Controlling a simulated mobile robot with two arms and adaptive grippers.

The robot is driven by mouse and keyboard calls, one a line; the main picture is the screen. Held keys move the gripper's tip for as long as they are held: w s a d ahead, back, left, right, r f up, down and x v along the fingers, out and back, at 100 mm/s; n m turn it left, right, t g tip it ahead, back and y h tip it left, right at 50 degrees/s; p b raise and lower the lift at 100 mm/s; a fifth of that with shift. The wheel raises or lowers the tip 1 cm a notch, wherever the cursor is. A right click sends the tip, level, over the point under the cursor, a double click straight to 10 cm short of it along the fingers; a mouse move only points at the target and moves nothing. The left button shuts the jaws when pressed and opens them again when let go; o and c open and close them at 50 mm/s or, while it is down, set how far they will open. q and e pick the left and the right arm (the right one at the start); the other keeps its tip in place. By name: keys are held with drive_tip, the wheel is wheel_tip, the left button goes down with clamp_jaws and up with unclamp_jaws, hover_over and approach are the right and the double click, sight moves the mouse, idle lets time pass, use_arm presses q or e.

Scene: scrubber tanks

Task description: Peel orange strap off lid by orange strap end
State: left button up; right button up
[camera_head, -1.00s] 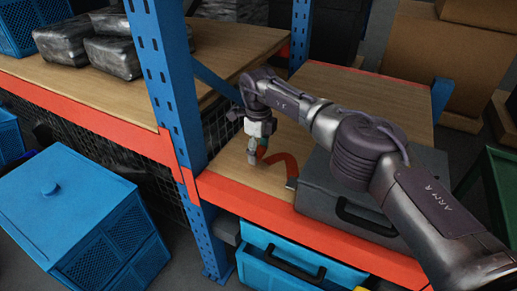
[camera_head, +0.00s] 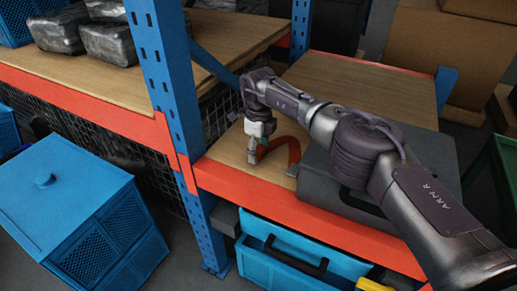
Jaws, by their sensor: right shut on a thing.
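The orange strap (camera_head: 293,147) curves up from the near left edge of the grey case's lid (camera_head: 330,185) and bends over to my right gripper (camera_head: 253,157). My right gripper is shut on the strap's end, left of the case and low over the wooden shelf board. The strap's far end reaches a small metal piece at the lid's edge. The gripper's fingers partly hide the held end. The middle of the lid is hidden under my right arm. My left gripper is not in view.
A blue rack post (camera_head: 165,80) stands close left of my right gripper. The wooden shelf (camera_head: 228,150) has an orange-red front beam (camera_head: 290,211). Blue bins stand below, and a blue lidded crate (camera_head: 75,200) is at lower left. Cardboard boxes are at the back right.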

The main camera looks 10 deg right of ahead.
drive_tip(key=o, duration=1.1)
drive_tip(key=shift+o, duration=0.6)
drive_tip(key=shift+r+p, duration=0.4)
drive_tip(key=shift+r, duration=0.15)
wheel_tip(320, 180, up, 8)
drive_tip(key=p, duration=0.4)
drive_tip(key=shift+f, duration=0.25)
